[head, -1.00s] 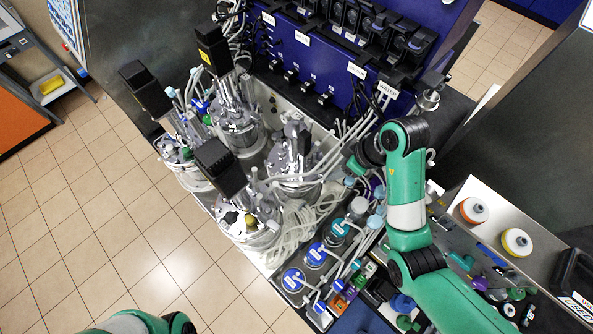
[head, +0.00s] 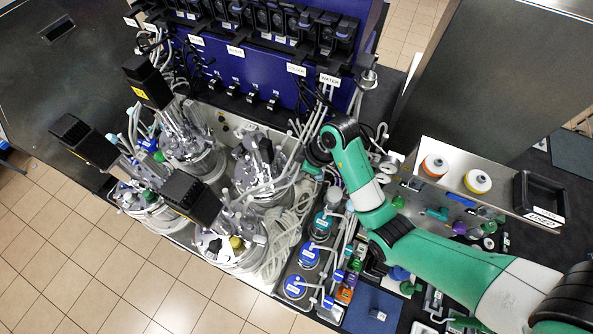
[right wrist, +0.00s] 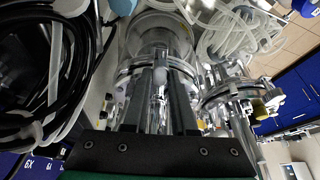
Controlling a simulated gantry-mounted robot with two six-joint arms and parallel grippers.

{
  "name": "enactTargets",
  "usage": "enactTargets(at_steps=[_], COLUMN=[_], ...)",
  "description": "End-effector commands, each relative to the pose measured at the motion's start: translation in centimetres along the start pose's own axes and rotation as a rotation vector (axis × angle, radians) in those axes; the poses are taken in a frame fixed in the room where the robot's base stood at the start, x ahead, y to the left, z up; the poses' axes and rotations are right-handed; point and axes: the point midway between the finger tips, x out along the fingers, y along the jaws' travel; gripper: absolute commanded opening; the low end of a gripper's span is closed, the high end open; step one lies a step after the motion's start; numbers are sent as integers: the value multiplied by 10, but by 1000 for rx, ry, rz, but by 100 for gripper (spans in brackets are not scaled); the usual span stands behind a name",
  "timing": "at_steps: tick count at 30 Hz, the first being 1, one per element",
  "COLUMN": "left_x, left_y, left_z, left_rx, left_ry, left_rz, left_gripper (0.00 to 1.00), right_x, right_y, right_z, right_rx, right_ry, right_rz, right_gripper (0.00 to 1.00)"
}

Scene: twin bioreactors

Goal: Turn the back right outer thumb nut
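The back right vessel (head: 262,182) is a metal and glass bioreactor with a crowded steel lid, at the right of the vessel group. My right arm's wrist (head: 318,150) is just to its right in the head view, where the fingertips are hard to make out. In the right wrist view, my right gripper (right wrist: 160,80) shows two dark fingers with a gap between them, pointing at a vessel's flange (right wrist: 125,72). A bright metal piece shows between the fingers; I cannot tell whether they touch it. Single thumb nuts are too small to tell apart. My left gripper is out of view.
Black motor blocks (head: 190,197) stand on the other vessels. Pale tubing (head: 285,240) runs in front, and black cables (right wrist: 45,70) hang at left in the wrist view. Blue-capped bottles (head: 295,287) stand nearby. A blue control unit (head: 240,65) rises behind.

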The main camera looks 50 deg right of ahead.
Motion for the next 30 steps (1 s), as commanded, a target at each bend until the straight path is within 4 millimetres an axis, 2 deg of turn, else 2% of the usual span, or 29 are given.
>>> enactTargets(at_steps=[17, 30], left_x=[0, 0], left_y=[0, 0], left_z=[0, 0], left_rx=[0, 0], left_ry=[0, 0], left_rz=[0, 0], left_gripper=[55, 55], right_x=[0, 0], right_y=[1, 4], right_z=[0, -1], right_rx=[-55, -361], right_ry=[0, -1], right_rz=[-23, -150], right_gripper=[0, 0])
